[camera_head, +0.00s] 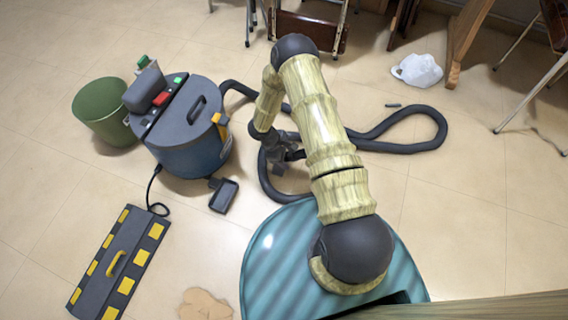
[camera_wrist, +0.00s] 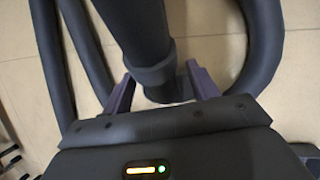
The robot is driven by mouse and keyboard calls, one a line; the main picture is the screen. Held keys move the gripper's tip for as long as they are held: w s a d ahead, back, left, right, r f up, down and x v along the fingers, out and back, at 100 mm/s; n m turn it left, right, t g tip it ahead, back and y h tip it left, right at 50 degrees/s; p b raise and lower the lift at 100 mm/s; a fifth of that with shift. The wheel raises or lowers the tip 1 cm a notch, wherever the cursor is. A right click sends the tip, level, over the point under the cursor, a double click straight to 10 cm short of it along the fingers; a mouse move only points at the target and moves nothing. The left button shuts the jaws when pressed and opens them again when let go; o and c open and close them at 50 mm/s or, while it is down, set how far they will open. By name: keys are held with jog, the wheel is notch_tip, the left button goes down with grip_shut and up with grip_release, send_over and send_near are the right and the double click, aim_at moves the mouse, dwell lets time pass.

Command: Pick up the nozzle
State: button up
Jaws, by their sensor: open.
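A dark tube with a raised collar, which looks like the nozzle (camera_wrist: 140,30), runs down the middle of the wrist view. Its lower end lies between the two fingers of my gripper (camera_wrist: 160,72), partly hidden by my gripper body. My gripper is open, with a finger on each side of the tube; I cannot tell whether either touches it. In the head view my gripper (camera_head: 284,154) is low over the floor beside the dark vacuum hose (camera_head: 400,147). There the nozzle cannot be told apart from the gripper and hose.
A blue vacuum (camera_head: 190,155) stands left of my gripper, with a green bin (camera_head: 100,110) beyond it. A small dark flat piece (camera_head: 224,196) and a yellow-striped case (camera_head: 118,265) lie nearer. A crumpled white bag (camera_head: 417,70) and chair legs are at the back.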

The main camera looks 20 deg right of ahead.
jog(key=shift+d+f, duration=0.25)
jog(key=shift+f, duration=0.3)
jog(key=shift+r, duration=0.1)
jog(key=c, duration=1.2)
notch_tip(320, 180, up, 10)
jog(key=p, duration=0.6)
